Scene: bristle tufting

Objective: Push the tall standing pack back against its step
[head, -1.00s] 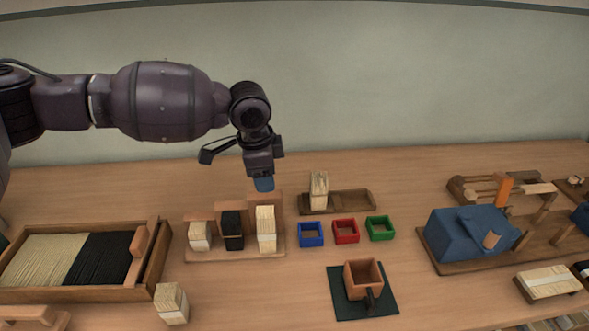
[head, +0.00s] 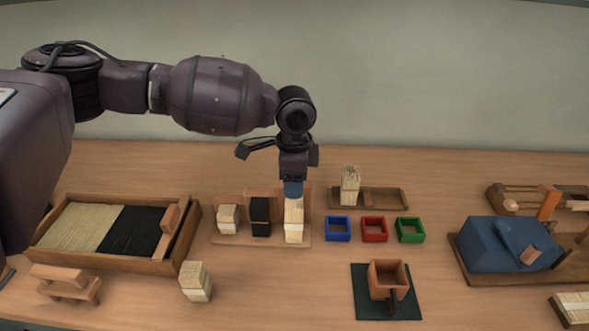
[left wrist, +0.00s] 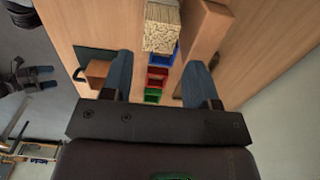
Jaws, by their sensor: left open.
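The tall standing pack (head: 293,222) is a pale bristle bundle with a white band, upright at the right end of the stepped wooden stand (head: 262,241). The stand's tallest step rises behind it. My left gripper (head: 293,188) points down just above and behind the pack's top in the head view. In the left wrist view the two blue fingertips (left wrist: 160,80) are apart with nothing between them, and the pack's bristle top (left wrist: 161,38) lies just beyond them. Whether a finger touches the pack I cannot tell.
A shorter pale pack (head: 228,218) and a black pack (head: 260,216) stand on the same stand. Blue (head: 338,229), red (head: 374,229) and green (head: 410,230) boxes sit to the right. A bristle tray (head: 52,262) is left; a loose pack (head: 195,281) stands in front.

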